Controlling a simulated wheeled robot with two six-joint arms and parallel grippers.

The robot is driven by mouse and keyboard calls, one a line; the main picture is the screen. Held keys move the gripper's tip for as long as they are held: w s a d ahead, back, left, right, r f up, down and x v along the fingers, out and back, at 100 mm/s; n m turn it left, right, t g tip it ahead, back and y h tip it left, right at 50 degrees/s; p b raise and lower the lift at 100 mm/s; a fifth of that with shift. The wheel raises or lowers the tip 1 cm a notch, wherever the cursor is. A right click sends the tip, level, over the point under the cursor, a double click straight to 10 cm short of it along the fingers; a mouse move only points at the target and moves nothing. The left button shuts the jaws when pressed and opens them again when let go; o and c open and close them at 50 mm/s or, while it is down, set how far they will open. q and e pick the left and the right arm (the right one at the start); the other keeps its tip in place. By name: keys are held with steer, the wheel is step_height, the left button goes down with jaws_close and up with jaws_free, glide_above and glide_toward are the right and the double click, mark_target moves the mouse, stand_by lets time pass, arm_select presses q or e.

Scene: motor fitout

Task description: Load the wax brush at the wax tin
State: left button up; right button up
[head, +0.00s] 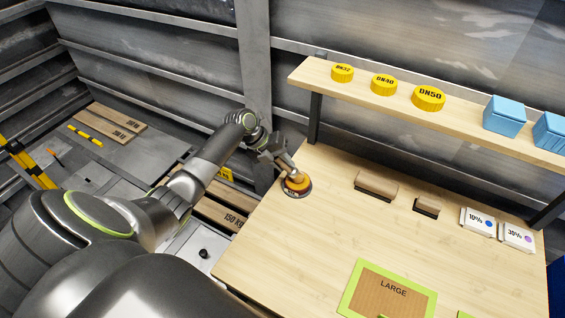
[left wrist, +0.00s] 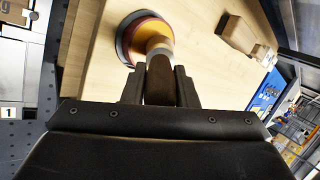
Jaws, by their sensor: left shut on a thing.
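The wax tin (head: 299,188) is a low, round, dark-rimmed tin with orange-yellow wax, standing near the left edge of the wooden bench. In the left wrist view the tin (left wrist: 128,38) is at the upper left. My left gripper (head: 279,150) is shut on the brown handle of the wax brush (left wrist: 160,82). The brush's pale head end points at the tin and overlaps the wax in the left wrist view. The head end also shows over the tin in the head view. Whether the bristles touch the wax is hard to tell. My right gripper is not in view.
On the bench (head: 300,240) are a long brown block (head: 377,184), a smaller block (head: 428,206), white packs (head: 478,221) and a green-edged LARGE panel (head: 390,290). A shelf (head: 385,108) above holds yellow caps (head: 428,98) and blue boxes (head: 504,115). Mid-bench is clear.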

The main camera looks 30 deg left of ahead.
arm_select(q)
steer(key=shift+s, duration=0.1)
steer(key=shift+r+p, duration=0.65)
steer(key=shift+r, duration=0.3)
steer(key=shift+r+p, duration=1.25)
steer(key=shift+r, duration=1.25)
